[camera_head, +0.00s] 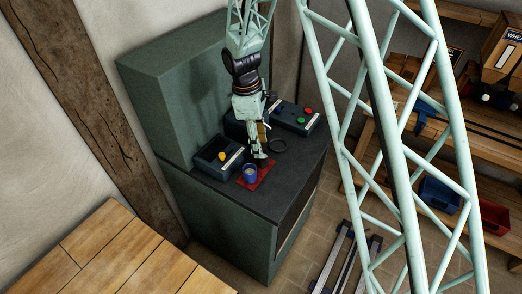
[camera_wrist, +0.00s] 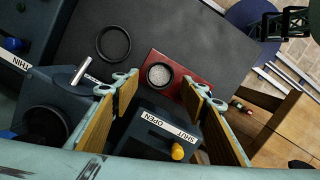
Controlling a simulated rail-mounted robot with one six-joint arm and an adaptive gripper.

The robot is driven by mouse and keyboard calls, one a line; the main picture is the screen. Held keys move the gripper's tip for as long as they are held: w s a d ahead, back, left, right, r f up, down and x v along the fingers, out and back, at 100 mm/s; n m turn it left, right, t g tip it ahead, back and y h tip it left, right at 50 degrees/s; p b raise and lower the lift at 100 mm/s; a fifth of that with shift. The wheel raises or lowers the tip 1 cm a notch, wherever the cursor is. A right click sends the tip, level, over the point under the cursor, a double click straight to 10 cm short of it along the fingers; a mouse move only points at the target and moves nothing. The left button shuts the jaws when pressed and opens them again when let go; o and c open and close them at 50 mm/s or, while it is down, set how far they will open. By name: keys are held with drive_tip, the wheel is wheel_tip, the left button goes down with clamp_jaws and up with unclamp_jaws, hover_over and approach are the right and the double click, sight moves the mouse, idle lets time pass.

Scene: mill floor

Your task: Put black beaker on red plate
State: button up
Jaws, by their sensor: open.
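A small dark beaker (camera_head: 250,174) stands upright on the red plate (camera_head: 267,173) on the dark cabinet top. It looks blue in the head view; in the wrist view the beaker (camera_wrist: 149,76) shows a dark rim around a grey speckled inside. The red plate (camera_wrist: 192,70) lies flat under it. My gripper (camera_head: 262,154) is just behind and to the right of the beaker. In the wrist view my gripper (camera_wrist: 161,83) is open, its fingers apart, with nothing held. No other beaker can be made out clearly.
A box (camera_head: 215,158) with a yellow knob, labelled OPEN and SHUT (camera_wrist: 168,130), stands left of the plate. A box with red and green buttons (camera_head: 296,118) stands behind. A black ring (camera_head: 278,146) lies on the cabinet top (camera_head: 293,182), which is clear toward the front.

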drive_tip(key=shift+w+a+r, duration=0.1)
drive_tip(key=shift+a+r, duration=0.1)
drive_tip(key=shift+r, duration=1.15)
drive_tip(key=shift+a+r, duration=0.2)
drive_tip(key=shift+r, duration=1.15)
